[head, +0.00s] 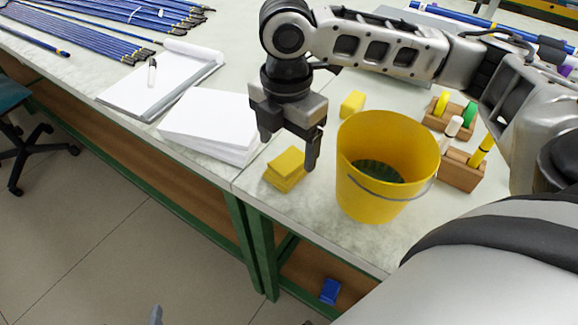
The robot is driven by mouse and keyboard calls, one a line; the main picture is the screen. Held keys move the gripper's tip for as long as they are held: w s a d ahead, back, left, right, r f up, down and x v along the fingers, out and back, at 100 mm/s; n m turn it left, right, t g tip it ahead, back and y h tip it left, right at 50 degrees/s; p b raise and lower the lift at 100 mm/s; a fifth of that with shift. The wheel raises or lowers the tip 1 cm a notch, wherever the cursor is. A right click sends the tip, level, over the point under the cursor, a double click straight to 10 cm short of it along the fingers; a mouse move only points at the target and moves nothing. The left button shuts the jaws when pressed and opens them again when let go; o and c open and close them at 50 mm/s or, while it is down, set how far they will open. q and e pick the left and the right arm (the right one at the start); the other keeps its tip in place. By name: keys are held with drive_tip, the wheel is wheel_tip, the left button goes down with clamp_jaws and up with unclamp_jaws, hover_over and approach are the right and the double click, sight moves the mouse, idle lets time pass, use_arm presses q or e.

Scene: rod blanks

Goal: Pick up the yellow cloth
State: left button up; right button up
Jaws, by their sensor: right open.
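The yellow cloth (285,172) looks like a small folded stack lying on the table near its front edge, left of the yellow bucket. My right gripper (288,152) points down above the cloth, with its fingers apart and nothing between them. One finger partly overlaps the right side of the cloth in the picture. I cannot tell whether it touches. A small grey tip (155,315) at the bottom edge may be part of my left gripper; its jaws are not visible.
A yellow bucket (368,207) stands close to the right of the cloth. A stack of white paper (210,125) lies to the left. A smaller yellow block (352,104) lies behind the bucket. Wooden holders (461,172) stand at the right. Blue rods lie at the far left.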

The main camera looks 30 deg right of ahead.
sight(289, 160)
drive_tip(key=f, duration=0.2)
drive_tip(key=f+b, duration=0.1)
drive_tip(key=f, duration=0.1)
drive_tip(key=shift+w+d, duration=0.2)
drive_tip(key=shift+d, duration=0.15)
drive_tip(key=shift+f, duration=0.5)
drive_tip(key=c, duration=1.1)
